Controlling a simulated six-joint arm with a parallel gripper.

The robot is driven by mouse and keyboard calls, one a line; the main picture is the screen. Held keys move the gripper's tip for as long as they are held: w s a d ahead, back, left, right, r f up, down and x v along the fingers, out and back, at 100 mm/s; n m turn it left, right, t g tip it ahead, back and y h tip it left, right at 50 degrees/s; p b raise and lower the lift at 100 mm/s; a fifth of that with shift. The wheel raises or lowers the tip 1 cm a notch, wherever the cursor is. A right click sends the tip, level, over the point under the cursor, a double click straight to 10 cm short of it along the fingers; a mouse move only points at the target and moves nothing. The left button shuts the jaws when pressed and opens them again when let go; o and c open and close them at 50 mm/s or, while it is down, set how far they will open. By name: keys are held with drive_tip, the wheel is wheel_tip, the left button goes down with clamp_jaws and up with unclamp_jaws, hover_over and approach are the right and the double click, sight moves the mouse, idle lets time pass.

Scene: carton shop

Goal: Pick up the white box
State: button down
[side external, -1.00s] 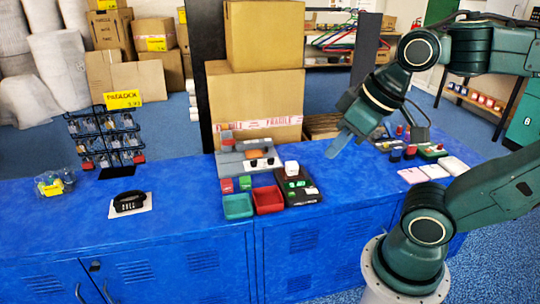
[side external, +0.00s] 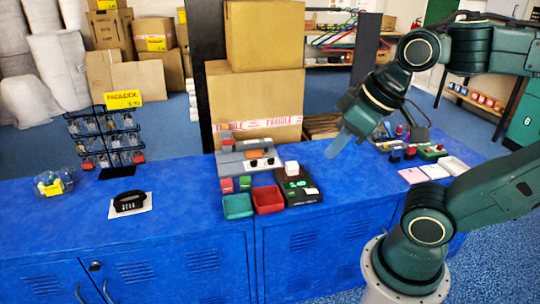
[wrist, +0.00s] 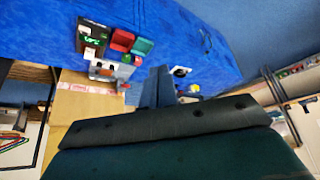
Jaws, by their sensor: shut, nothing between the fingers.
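A small white box (side external: 291,168) sits on top of a black device with a green display (side external: 298,187), near the middle of the counter. The white box also shows in the wrist view (wrist: 90,53), at the upper left. My gripper (side external: 338,146) hangs above the counter, to the right of the white box and apart from it. Its blue-grey fingers are together and empty. In the wrist view the fingers (wrist: 158,85) point away from the white box, which lies to their left.
Red (side external: 268,200) and green (side external: 237,206) trays stand left of the device, with a grey machine (side external: 246,158) behind. Flat white and pink pieces (side external: 434,171) lie at the right. Large cartons (side external: 255,100) stand behind the counter. Bare blue counter (side external: 345,185) lies between.

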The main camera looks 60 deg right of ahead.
drive_tip(key=c, duration=0.9)
unclamp_jaws()
drive_tip(key=w+d+n+g+h, duration=0.1)
drive_tip(key=w+d+n+g, duration=0.1)
drive_tip(key=w+d, duration=0.65)
drive_tip(key=w+d+n+g, duration=0.1)
drive_tip(key=w+d+n, duration=0.35)
drive_tip(key=w, duration=0.75)
drive_tip(key=w+d+f+g, duration=0.1)
drive_tip(key=w+d+f, duration=0.1)
drive_tip(key=d+f, duration=0.5)
drive_tip(key=w+d+f+n, duration=0.1)
drive_tip(key=d+f, duration=0.7)
drive_tip(key=d, duration=0.1)
drive_tip(key=w+d+f+n+g+y, duration=0.1)
drive_tip(key=w+d+f, duration=0.1)
drive_tip(key=d+f, duration=0.5)
drive_tip(key=shift+w+d+f+n+g, duration=0.2)
drive_tip(key=shift+w+d+n+g, duration=0.1)
drive_tip(key=shift+d, duration=0.4)
